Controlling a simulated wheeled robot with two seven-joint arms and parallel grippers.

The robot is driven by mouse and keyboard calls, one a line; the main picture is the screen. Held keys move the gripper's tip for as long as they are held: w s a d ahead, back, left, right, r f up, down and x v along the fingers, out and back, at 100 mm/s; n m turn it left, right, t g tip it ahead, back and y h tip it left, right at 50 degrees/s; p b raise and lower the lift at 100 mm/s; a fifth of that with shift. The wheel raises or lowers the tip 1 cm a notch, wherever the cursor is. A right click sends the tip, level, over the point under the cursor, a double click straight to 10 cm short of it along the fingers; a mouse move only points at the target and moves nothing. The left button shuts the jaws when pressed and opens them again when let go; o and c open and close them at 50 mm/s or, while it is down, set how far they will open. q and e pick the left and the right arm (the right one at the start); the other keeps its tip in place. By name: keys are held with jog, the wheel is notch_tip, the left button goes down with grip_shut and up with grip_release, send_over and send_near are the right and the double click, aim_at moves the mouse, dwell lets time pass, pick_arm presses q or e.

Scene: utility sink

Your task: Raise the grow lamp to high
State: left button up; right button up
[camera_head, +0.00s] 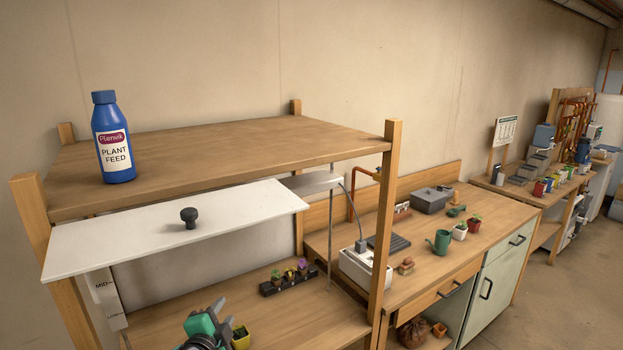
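The grow lamp (130,235) is a wide white panel under the wooden top shelf, with a dark round knob (189,217) on it. Below its left end is a white height scale (107,297) with MID and LOW readable; no HIGH mark is visible. The panel overlaps the scale's upper part in this view, so I cannot tell its exact setting. My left gripper (213,322), teal and dark grey, shows at the bottom edge, below the panel and apart from the knob. Its fingers are too unclear to tell open from shut. My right gripper is not in view.
A blue plant feed bottle (114,140) stands on the top shelf (240,140). Wooden posts (384,230) frame the rack. A bench with a green watering can (439,243) stands to the right.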

pick_arm(q)
jog(key=s+f+n+g+y, duration=0.1)
jog(key=s+f+n+g, duration=0.25)
jog(key=s+f, duration=0.4)
jog(key=s+f+n+g, duration=0.3)
jog(key=s+f+n, duration=0.15)
jog(key=s, duration=0.55)
jog(key=s+a+f+n+g, duration=0.1)
jog(key=s+f+n+g, duration=0.15)
jog(key=s, duration=0.65)
jog(key=s+a+f+n+g, duration=0.1)
jog(key=s+f+n+g, duration=0.15)
jog(key=s, duration=0.75)
notch_tip(320, 180, down, 34)
jog(key=s+g, duration=0.2)
jog(key=s+a+f, duration=0.1)
jog(key=s+f, duration=0.8)
jog(key=s+a+f+g+b, duration=0.1)
jog(key=s+a+f, duration=0.1)
jog(key=s+f, duration=0.7)
jog(key=shift+a+f+m+b, duration=0.3)
jog(key=shift+f+m, duration=0.1)
jog(key=shift+f, duration=0.1)
